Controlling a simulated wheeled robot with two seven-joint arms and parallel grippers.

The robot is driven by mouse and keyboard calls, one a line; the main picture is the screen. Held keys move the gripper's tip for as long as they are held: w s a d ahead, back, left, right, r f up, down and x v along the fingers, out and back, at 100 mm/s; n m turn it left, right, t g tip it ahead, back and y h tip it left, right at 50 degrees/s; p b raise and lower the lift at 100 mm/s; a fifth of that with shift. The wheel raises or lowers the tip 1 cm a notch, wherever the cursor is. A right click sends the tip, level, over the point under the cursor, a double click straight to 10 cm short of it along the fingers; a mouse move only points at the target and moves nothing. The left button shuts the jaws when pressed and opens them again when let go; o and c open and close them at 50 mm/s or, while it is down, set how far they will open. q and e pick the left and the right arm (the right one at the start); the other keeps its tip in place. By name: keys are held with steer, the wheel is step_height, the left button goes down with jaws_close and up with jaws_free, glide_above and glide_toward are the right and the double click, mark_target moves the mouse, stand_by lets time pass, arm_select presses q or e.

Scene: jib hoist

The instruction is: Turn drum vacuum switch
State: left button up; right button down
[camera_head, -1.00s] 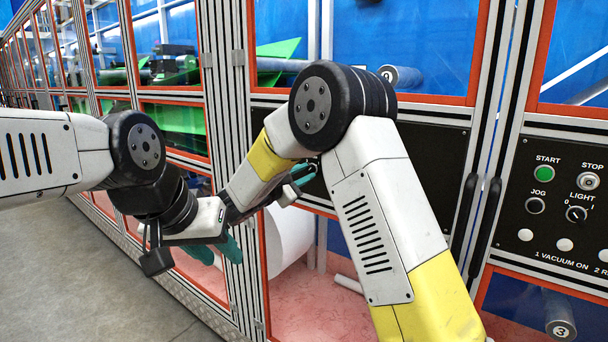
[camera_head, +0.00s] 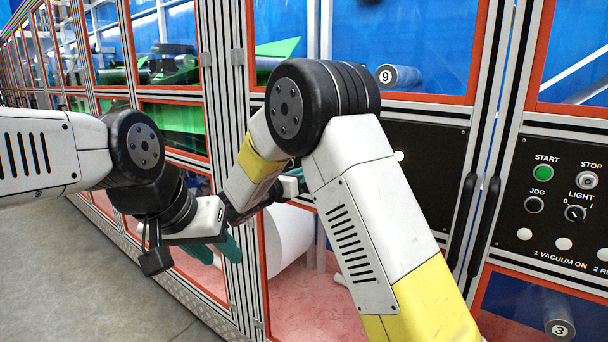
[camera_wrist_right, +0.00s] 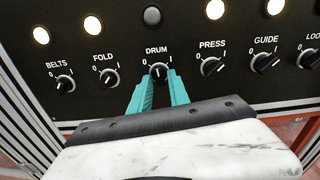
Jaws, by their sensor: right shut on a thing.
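The DRUM switch (camera_wrist_right: 159,72) is a dark knob on the black panel in the right wrist view, under a grey unlit lamp (camera_wrist_right: 152,16). My right gripper (camera_wrist_right: 159,82) has its teal fingers on either side of the knob, shut on it. The knob's exact pointer angle is hard to read between the fingertips. In the head view my right forearm hides most of the right gripper and this panel. My left gripper (camera_head: 218,249) hangs at the left in front of the machine's lower windows, its teal fingers apart and empty.
The FOLD knob (camera_wrist_right: 107,78) and PRESS knob (camera_wrist_right: 212,66) flank the DRUM switch closely; lit lamps sit above both. Another panel with a green START button (camera_head: 546,172) stands at the right in the head view. Open grey floor (camera_head: 70,270) lies at the lower left.

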steer(key=shift+s+d+n, duration=0.1)
steer(key=shift+n, duration=3.6)
steer(key=c, duration=1.5)
jaws_free()
steer(key=v, duration=0.7)
steer(key=shift+s+a, duration=0.25)
steer(key=shift+s, duration=0.05)
